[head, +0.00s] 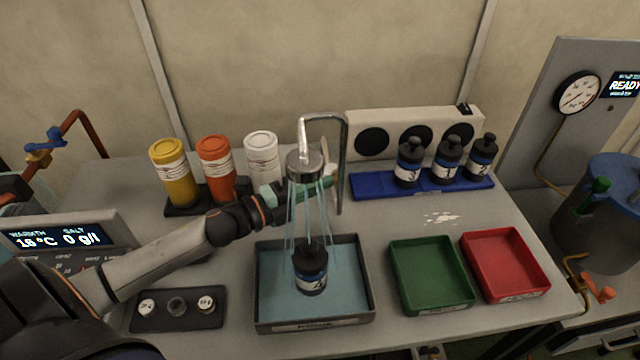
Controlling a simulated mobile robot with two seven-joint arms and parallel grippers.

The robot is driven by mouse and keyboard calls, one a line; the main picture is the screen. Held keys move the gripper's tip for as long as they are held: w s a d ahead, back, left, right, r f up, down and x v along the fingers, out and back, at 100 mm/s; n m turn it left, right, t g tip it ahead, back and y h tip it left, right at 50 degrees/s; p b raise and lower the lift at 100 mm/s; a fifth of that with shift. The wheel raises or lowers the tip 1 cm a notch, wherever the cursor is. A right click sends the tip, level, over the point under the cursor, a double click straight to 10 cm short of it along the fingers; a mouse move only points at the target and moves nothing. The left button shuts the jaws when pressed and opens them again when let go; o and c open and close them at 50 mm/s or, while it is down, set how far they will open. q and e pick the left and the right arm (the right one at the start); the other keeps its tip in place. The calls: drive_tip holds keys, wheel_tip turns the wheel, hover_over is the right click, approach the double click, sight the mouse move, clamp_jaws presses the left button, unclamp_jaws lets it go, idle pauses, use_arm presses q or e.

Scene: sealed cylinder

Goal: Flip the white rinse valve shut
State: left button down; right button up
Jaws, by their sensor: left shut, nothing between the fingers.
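The rinse valve shows as a pale, narrow lever (325,152), roughly upright beside the metal rinse pipe (345,150). Water streams fall from the shower head (304,166) into the grey rinse tray (263,318). My left gripper (328,184) reaches in from the left behind the streams, its tips close to the pipe and just below the lever. It is shut with nothing in it. The streams and shower head partly hide the fingers, and I cannot tell whether they touch the lever. My right gripper is not in view.
A dark bottle (310,272) stands in the rinse tray under the water. A green tray (431,306) and a red tray (505,292) lie to the right. Several dark bottles stand on a blue rack (376,187). Yellow, orange and white jars (262,153) stand behind my left arm.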

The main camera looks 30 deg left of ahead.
use_arm(q)
drive_tip(key=a, duration=0.3)
drive_tip(key=shift+a+p, duration=0.35)
drive_tip(key=shift+p, duration=0.05)
drive_tip(key=shift+s+a, duration=0.1)
drive_tip(key=shift+s, duration=0.05)
